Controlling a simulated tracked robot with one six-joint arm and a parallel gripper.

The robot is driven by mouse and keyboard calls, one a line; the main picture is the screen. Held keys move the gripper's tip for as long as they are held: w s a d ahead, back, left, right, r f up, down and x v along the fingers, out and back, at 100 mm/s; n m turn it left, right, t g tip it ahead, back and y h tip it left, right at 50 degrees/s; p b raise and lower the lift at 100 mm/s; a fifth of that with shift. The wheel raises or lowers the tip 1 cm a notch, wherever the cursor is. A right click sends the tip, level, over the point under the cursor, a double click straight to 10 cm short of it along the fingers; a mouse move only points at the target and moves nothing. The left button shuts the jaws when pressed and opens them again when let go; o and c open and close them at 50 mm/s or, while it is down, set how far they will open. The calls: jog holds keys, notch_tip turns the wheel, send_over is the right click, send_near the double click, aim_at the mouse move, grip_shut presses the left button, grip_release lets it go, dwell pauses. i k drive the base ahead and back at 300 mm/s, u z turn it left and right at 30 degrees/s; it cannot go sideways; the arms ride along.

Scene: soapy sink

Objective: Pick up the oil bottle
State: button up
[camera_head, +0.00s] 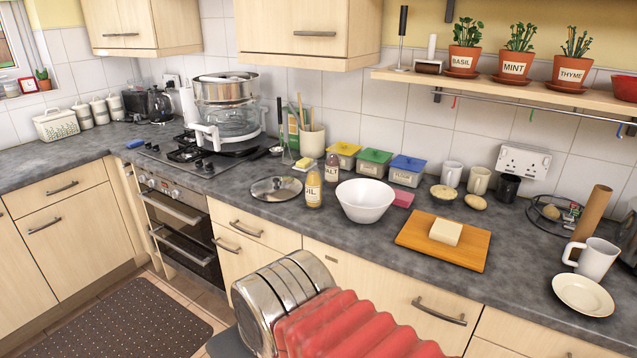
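The oil bottle (314,189) is a small bottle with yellowish contents and a pale label. It stands upright on the grey worktop, left of a white bowl (365,201) and close to it. A silver, ridged end with a red ribbed sleeve, seemingly my arm and gripper (283,298), shows at the bottom centre, in front of the cabinets. It appears well apart from the bottle. No fingertips can be made out, so I cannot tell whether the gripper is open or shut. Nothing visible is held.
A salt bottle (332,168) stands just behind the oil bottle. A pot lid (276,188) lies to its left. Yellow, green and blue tubs (375,163) line the wall. A wooden board (415,238) bears a pale block. Bare worktop lies in front of the bottle.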

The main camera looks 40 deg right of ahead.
aim_at(313, 180)
jog(key=z, duration=0.4)
jog(key=i, duration=1.4)
jog(key=z, duration=0.35)
